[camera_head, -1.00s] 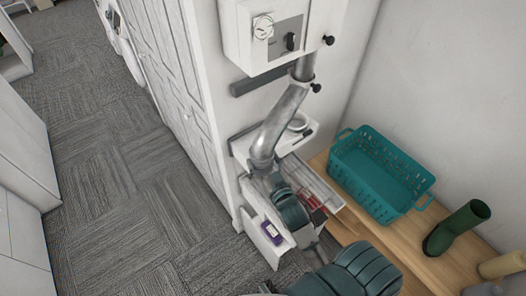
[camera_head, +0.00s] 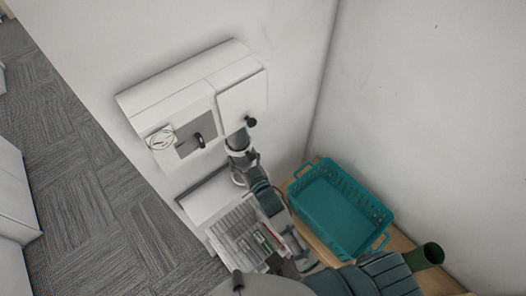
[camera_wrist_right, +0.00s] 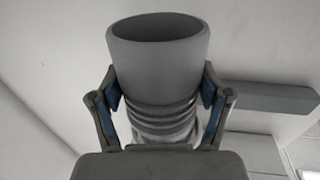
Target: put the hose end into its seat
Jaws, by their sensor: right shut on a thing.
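My right gripper (camera_head: 240,162) is shut on the grey hose end (camera_wrist_right: 158,50), a wide smooth cuff with ribbed hose (camera_wrist_right: 160,115) below it. In the right wrist view the fingers (camera_wrist_right: 160,105) grip it from both sides, and its open mouth points up. In the head view the hose end (camera_head: 237,139) stands just under the white wall box (camera_head: 235,95), near its right part. The seat is not clearly visible; I cannot tell whether the cuff touches the box. My left gripper is not in view.
A black knob (camera_head: 250,121) sticks out beside the hose end. A teal basket (camera_head: 345,212) stands on the wooden bench (camera_head: 402,243) to the right, near a green boot (camera_head: 426,256). A grey bar (camera_wrist_right: 262,97) crosses the wall.

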